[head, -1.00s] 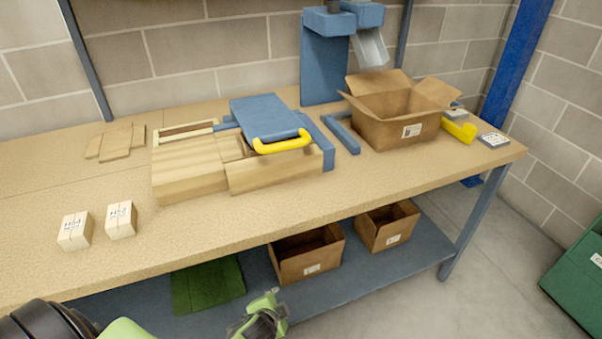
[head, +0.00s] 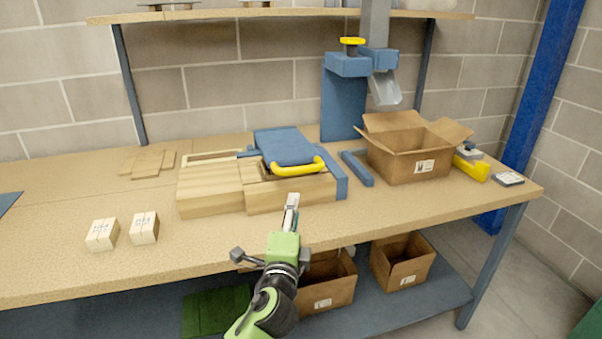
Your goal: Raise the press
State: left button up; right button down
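The press has a blue plate (head: 284,146) with a yellow bar handle (head: 299,170) along its front edge. The plate lies low over a wooden box (head: 290,193) on the bench. My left gripper (head: 292,201) is in front of the box, below the handle in the picture, with its grey fingers pointing up toward it. It looks apart from the handle. The fingers show narrow and edge-on, so their opening cannot be made out. My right gripper is out of view.
Two small white boxes (head: 103,235) stand left on the bench (head: 60,255). An open carton (head: 405,160) and a blue stand with a chute (head: 343,105) are at right. A shelf (head: 290,12) runs above. Cartons (head: 328,290) sit below the bench.

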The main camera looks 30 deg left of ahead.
aim_at(301, 170)
pick_arm(q)
jog(key=shift+m, duration=0.3)
jog(key=x, duration=0.4)
jog(key=r+p+x, duration=0.1)
jog(key=x, duration=0.4)
jog(key=r+p+x, duration=0.1)
jog(key=x, duration=0.4)
jog(key=shift+d+r, duration=0.15)
jog(key=shift+d, duration=0.05)
grip_shut()
